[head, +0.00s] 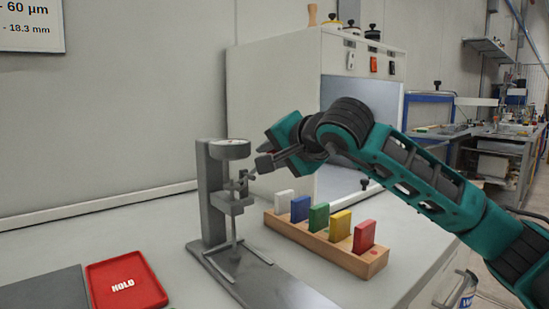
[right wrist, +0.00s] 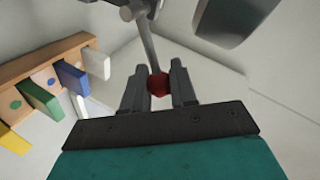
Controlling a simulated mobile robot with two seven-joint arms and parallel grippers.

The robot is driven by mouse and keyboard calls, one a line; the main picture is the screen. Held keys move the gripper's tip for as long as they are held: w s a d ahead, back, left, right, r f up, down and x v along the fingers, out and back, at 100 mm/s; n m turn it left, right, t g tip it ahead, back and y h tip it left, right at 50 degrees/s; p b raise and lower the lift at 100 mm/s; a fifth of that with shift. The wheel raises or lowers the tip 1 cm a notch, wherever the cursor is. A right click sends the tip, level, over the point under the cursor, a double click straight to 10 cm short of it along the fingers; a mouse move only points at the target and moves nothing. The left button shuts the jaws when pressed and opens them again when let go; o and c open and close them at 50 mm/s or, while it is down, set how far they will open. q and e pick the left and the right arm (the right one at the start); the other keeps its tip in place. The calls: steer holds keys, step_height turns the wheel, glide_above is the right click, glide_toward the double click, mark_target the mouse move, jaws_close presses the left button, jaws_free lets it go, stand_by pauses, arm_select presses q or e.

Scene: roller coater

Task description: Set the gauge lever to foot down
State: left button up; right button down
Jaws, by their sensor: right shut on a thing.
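The thickness gauge is a grey stand (head: 212,200) with a round dial (head: 229,149) on top and a thin spindle (head: 234,228) reaching down toward its base. I cannot tell whether the foot touches the base. My right gripper (head: 262,164) is beside the gauge's right side, just below dial height. In the right wrist view my right gripper (right wrist: 159,88) is shut on the red knob (right wrist: 158,84) at the end of the gauge lever (right wrist: 149,45), one finger on each side. The knob is hidden in the head view. My left gripper is not in view.
A wooden rack (head: 330,250) with several coloured plates stands right of the gauge, below my right arm. A red HOLD tray (head: 125,281) and a dark grey plate (head: 45,292) lie at the left. A large pale machine (head: 275,100) stands behind.

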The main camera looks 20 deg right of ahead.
steer(key=shift+a+r+n, duration=0.1)
steer(key=shift+r+n, duration=0.1)
steer(key=shift+n, duration=0.1)
stand_by(0.4)
steer(key=c, duration=0.9)
jaws_free()
steer(key=v, duration=1.3)
steer(key=shift+s+a+f+p, duration=0.15)
steer(key=shift+a+f+p, duration=0.1)
steer(key=shift+p, duration=0.1)
